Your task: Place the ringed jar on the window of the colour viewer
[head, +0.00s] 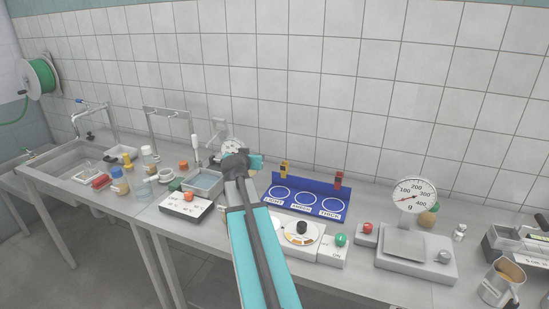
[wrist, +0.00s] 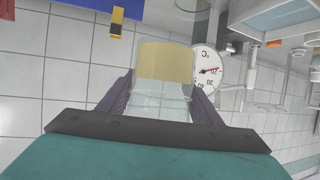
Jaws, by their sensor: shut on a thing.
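My gripper (head: 240,162) is raised over the middle of the bench in the head view. In the wrist view my gripper (wrist: 160,98) is shut on a clear jar (wrist: 165,62) with yellow contents, one dark finger on each side. A white unit (head: 300,233) with a round dial and black knob stands at the bench front, partly behind my arm. No label shows which device is the colour viewer, so I cannot tell whether this is it.
A blue rack (head: 305,198) with three ringed places stands behind the dial unit. A °C gauge (wrist: 207,68) is close beside the jar in the wrist view. A water bath (head: 204,183) and several jars stand left; a scale (head: 416,264) stands right.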

